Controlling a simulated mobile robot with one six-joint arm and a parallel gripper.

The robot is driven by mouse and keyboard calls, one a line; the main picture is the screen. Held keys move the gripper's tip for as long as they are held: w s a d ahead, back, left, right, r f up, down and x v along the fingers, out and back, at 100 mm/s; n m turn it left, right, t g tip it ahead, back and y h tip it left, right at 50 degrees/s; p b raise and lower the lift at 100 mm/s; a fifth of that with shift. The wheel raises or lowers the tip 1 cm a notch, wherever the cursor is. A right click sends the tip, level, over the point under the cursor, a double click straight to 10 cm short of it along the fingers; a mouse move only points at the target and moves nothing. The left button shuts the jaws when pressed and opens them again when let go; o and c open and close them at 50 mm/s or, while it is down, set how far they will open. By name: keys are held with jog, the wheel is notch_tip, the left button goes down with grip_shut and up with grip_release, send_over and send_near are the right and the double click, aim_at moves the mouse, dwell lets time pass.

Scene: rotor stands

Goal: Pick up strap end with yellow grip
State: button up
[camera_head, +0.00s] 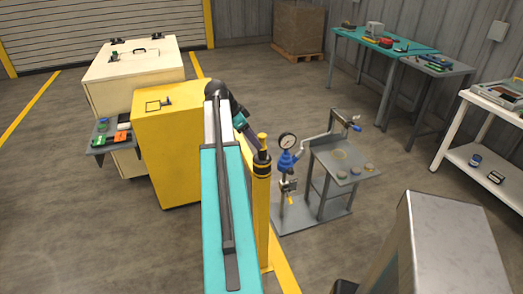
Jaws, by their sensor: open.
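My arm reaches up from the bottom centre, bends at a dark joint, and comes down to the right. My gripper (257,149) is dark and small at its end, beside the top of a yellow post (261,205) with black bands. It is open; its fingers are hard to make out. I see nothing in it. A narrow yellow piece (262,141) stands at the post's top. Another small yellow piece (290,199) hangs below a blue fitting with a gauge. I cannot tell which, if either, is the strap end's grip. No strap is clear.
A grey stand (343,163) with a gauge (287,142) is right of the post. A yellow cabinet (172,150) and cream cabinet (110,72) stand left. A metal box (450,245) fills the lower right. Teal (350,37) and white (470,95) tables stand right. Open floor lies between.

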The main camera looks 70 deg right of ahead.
jog(key=shift+x, duration=1)
jog(key=shift+f, duration=0.1)
jog(key=shift+p+x, duration=1.25)
jog(key=shift+x, duration=1.25)
jog(key=shift+s+d, duration=0.1)
grip_shut()
